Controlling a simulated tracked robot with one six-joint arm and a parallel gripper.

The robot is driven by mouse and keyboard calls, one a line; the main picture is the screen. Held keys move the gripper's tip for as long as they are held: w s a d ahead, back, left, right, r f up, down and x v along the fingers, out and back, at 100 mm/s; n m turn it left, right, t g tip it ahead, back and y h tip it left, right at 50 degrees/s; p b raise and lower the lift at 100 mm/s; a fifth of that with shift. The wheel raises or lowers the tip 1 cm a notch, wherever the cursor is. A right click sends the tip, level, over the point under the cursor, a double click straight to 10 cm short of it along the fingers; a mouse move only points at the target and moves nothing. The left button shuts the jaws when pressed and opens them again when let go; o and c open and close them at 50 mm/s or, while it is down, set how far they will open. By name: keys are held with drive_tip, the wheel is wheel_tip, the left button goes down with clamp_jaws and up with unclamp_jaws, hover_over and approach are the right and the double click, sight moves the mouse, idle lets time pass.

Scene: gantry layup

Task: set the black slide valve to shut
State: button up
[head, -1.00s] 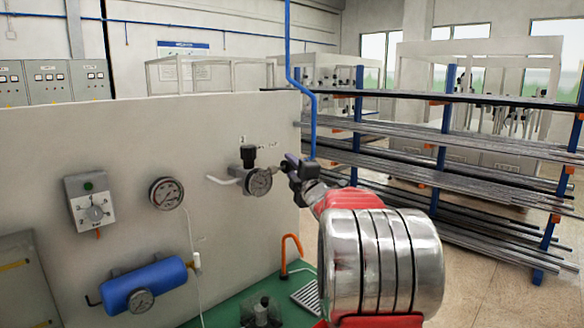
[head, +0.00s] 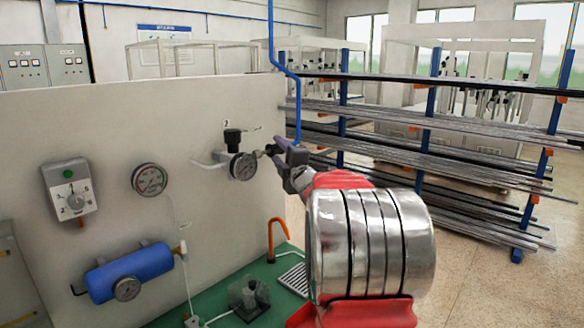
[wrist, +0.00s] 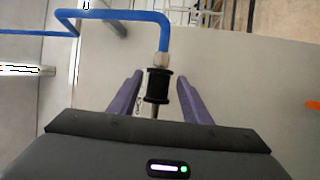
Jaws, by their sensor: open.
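My gripper (wrist: 155,84) is open, with one purple finger on each side of the sleeve. In the head view my gripper (head: 280,158) is at the right end of the panel, under the blue hose (head: 297,112). The valve cannot be made out there behind my gripper.
A gauge (head: 242,166) with a black knob (head: 232,136) sits just left of my gripper. A blue tank (head: 130,272), another gauge (head: 149,180) and a dial box (head: 70,190) are further left. A rack of bars (head: 430,145) stands behind, right.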

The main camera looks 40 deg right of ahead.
drive_tip(key=v, duration=1.2)
drive_tip(key=shift+s+f, duration=0.1)
drive_tip(key=shift+s, duration=0.05)
